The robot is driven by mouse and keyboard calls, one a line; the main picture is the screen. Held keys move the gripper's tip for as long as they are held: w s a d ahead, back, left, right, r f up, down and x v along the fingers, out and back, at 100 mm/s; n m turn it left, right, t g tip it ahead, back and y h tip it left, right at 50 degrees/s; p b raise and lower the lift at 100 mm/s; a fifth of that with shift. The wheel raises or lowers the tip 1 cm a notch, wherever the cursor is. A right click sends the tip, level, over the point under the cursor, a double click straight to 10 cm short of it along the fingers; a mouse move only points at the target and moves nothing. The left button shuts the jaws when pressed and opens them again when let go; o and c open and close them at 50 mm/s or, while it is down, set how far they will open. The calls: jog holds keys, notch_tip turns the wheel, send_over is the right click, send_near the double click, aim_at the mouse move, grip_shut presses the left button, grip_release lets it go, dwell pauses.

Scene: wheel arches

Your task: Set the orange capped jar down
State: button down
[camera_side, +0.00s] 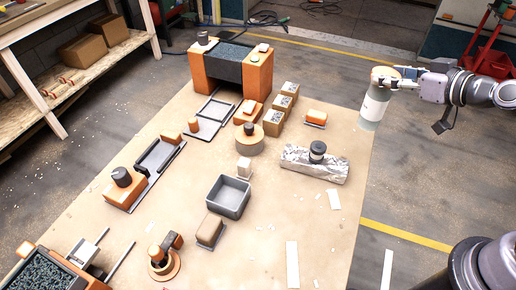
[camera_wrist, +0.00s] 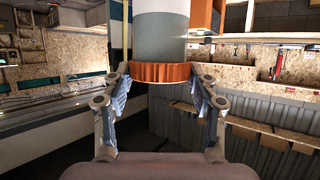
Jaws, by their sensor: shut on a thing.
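The jar (camera_side: 373,105) has a grey-green body with a white band and an orange cap. My gripper (camera_side: 392,76) is shut on it near the cap and holds it up in the air, at the right edge of the board in the side view. In the wrist view the jar's orange cap (camera_wrist: 160,73) sits between the two fingers of my gripper (camera_wrist: 162,88), and its body runs out of the top of the picture. The side view does not show clearly how high the jar is.
A tan board (camera_side: 265,245) bears several orange and grey blocks. A silvery slab (camera_side: 300,164) with a dark-topped small jar (camera_side: 317,150) lies nearest. A grey open bin (camera_side: 228,196) stands mid-board. An orange arch (camera_side: 233,68) stands at the back. The board's right front is mostly clear.

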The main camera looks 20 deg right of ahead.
jog(key=s+a+r+n+g+y, duration=0.1)
jog(key=s+a+n+g+y, duration=0.7)
jog(key=a+n+y, duration=0.4)
jog(key=s+a+r+n+g+h, duration=0.1)
jog(key=s+a+r+n+g, duration=0.6)
jog(key=r+n+g, duration=0.25)
notch_tip(320, 180, down, 11)
jog(key=g, duration=0.1)
jog(key=s+a+f, duration=0.5)
jog(key=a+f, duration=0.5)
jog(key=f, duration=0.1)
jog(key=shift+a+f, duration=0.2)
jog(key=shift+a, duration=0.2)
